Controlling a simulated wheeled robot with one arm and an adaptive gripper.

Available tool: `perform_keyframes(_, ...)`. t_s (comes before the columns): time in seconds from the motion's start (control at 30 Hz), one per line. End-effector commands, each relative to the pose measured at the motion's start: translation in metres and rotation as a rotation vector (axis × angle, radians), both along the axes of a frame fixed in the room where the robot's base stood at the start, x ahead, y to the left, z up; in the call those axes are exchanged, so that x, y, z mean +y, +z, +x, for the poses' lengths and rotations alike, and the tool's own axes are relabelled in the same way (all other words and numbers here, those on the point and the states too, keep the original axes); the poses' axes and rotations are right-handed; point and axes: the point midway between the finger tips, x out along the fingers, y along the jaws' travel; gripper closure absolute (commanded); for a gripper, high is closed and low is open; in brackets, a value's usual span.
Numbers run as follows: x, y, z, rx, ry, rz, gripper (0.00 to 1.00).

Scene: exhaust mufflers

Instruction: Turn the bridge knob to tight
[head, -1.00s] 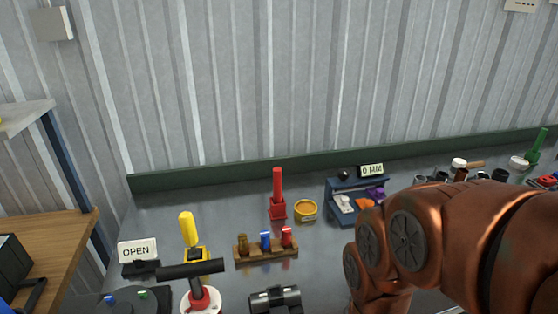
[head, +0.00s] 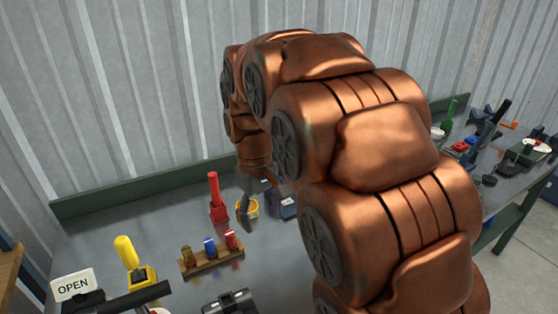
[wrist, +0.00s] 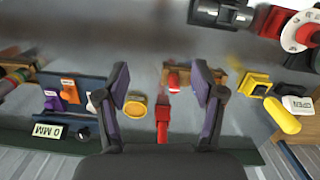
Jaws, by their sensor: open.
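No part marked "tight" can be read, and I cannot tell for sure which part is the bridge knob. In the wrist view a small black knob (wrist: 82,133) sits beside the "0 MM" sign (wrist: 47,131) at the blue stand (wrist: 66,88), left of my gripper. The stand carries orange and purple pieces. My gripper (wrist: 160,75) is open and empty, fingers apart above the bench. In the head view my gripper (head: 262,203) is near the yellow tub (head: 252,208); my arm hides most of the blue stand (head: 285,208) and the knob.
A red upright tool (head: 217,200) stands left of the tub. A wooden rack (head: 213,262) with brown, blue and red pieces lies nearer. A yellow handle (head: 126,252) and an OPEN sign (head: 73,285) are at left. A green ledge runs along the wall. Bare bench lies between them.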

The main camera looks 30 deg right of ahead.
Motion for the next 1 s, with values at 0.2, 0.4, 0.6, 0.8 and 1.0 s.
perform_keyframes(0.2, -0.033, 0.015, 0.062, -0.01, 0.033, -0.002, 0.32)
perform_keyframes(0.4, -0.065, 0.021, 0.114, -0.024, 0.075, -0.005, 0.32)
perform_keyframes(0.6, -0.099, 0.021, 0.16, -0.039, 0.122, -0.004, 0.32)
perform_keyframes(0.8, -0.133, 0.014, 0.199, -0.051, 0.172, 0.003, 0.32)
perform_keyframes(1.0, -0.168, 0.002, 0.233, -0.068, 0.227, 0.011, 0.32)
